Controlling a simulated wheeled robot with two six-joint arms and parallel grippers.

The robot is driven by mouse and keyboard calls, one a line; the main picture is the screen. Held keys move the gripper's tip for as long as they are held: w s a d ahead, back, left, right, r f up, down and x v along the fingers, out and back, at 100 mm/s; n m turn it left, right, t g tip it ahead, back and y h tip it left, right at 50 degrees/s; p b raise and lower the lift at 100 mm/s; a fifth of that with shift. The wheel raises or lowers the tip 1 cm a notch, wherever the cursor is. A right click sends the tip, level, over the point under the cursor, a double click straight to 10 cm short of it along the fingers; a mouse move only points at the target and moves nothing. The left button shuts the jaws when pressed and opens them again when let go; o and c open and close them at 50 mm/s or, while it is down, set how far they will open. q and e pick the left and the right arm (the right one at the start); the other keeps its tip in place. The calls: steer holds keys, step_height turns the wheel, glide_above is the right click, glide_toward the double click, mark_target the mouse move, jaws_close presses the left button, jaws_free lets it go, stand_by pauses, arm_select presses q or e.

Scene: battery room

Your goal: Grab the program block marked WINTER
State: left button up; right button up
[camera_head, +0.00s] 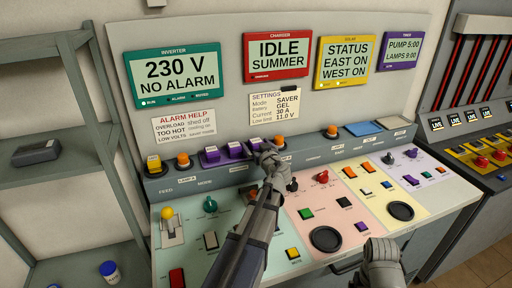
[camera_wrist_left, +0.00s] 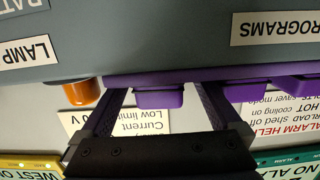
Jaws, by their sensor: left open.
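Several purple program blocks sit on the console's sloped ledge in the head view: a left one (camera_head: 210,156), a middle one (camera_head: 234,150) and a right one (camera_head: 256,144). Their markings are too small to read, so I cannot tell which says WINTER. My left gripper (camera_head: 268,155) is at the right purple block, partly covering it. In the left wrist view, upside down, a purple block (camera_wrist_left: 158,96) lies between the open fingers of the left gripper (camera_wrist_left: 160,90), with gaps at its sides. Part of my right arm shows at the bottom of the head view; its jaws are unclear.
The charger display (camera_head: 277,55) reads IDLE SUMMER. Knobs and buttons cover the desk below.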

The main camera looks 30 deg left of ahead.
arm_select(q)
steer(key=c, duration=1.5)
